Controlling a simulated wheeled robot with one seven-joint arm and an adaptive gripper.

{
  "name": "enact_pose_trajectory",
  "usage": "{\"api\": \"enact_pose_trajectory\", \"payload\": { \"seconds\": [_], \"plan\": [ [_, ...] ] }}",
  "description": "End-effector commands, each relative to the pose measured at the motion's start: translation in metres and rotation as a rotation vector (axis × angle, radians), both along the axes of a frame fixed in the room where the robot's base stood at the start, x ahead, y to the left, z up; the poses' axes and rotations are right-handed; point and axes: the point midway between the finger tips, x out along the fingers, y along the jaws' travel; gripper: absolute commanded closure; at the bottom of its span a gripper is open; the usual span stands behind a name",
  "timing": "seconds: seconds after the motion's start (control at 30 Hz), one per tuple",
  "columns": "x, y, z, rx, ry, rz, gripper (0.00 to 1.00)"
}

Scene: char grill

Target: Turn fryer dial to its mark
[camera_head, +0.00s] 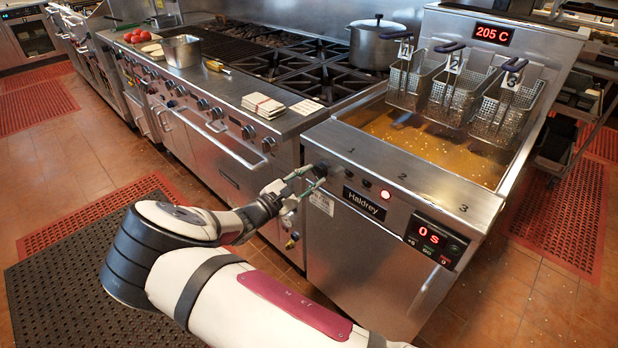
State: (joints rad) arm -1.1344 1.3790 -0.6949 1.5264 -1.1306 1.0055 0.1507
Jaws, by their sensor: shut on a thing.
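The fryer (345,255) stands at the right of the head view with a steel front panel. Its dial (321,170) is a small dark knob at the panel's left end, partly covered by my fingers. My gripper (311,177) reaches it from the left and is shut on it. The dial's mark is too small or hidden to make out. A rear display (492,34) reads 205 C.
Three numbered fry baskets (455,92) hang above the oil (425,142). The range (232,118), with a steel pot (375,45) at the back, stands left of the fryer. Its oven handle (215,138) juts out near my arm. Dark and red mats cover the floor.

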Motion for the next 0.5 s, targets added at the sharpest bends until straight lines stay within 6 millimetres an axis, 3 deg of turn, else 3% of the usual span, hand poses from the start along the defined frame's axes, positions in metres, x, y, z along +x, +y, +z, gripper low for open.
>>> {"api": "enact_pose_trajectory", "payload": {
  "seconds": [0.5],
  "plan": [
    [-0.001,-0.0001,-0.0021,-0.342,0.348,0.003,0.96]
  ]
}}
